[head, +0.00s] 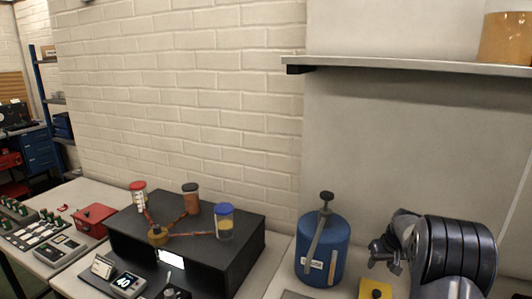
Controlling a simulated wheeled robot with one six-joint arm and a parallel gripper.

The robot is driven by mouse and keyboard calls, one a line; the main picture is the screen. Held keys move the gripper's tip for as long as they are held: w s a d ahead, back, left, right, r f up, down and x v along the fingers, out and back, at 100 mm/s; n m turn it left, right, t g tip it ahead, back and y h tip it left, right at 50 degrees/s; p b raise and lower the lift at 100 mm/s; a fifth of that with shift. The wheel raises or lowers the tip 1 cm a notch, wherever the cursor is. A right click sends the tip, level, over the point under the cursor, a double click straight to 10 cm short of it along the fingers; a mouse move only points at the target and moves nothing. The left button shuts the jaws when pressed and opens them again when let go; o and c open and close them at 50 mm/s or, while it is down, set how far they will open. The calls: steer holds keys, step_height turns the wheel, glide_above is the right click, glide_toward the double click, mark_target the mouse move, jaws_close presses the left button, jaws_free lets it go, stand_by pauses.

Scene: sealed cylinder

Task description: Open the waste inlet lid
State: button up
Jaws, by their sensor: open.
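A blue cylinder (319,258) stands upright on the bench, with a white label on its front. It has a black knob (327,196) on top and a grey bar (318,238) slanting down its front. I cannot tell which part is the waste inlet lid; no readable marking shows it. My gripper (376,258) is to the right of the cylinder, apart from it, open and seemingly empty. My dark arm hides part of the bench at the right.
A black box (187,242) carries several capped jars joined by coloured links. A red box (95,220) and control panels lie farther left. A small yellow block (375,289) with a black top is below my gripper. A shelf (410,65) overhangs the right side.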

steer(key=shift+w+d+r+g+p, duration=0.25)
steer(key=shift+d+g+p, duration=0.15)
steer(key=shift+p, duration=0.1)
steer(key=shift+w+d+f+g+y+p, duration=0.2)
steer(key=shift+w+g+y+p, duration=0.2)
steer(key=shift+w+g+p, duration=0.35)
steer(key=shift+w+d+f+g+y+p, duration=0.1)
steer(key=shift+w+d+g+y+p, duration=0.1)
steer(key=shift+w+g+y+p, duration=0.45)
steer(key=shift+h+p, duration=0.25)
steer(key=shift+p, duration=0.1)
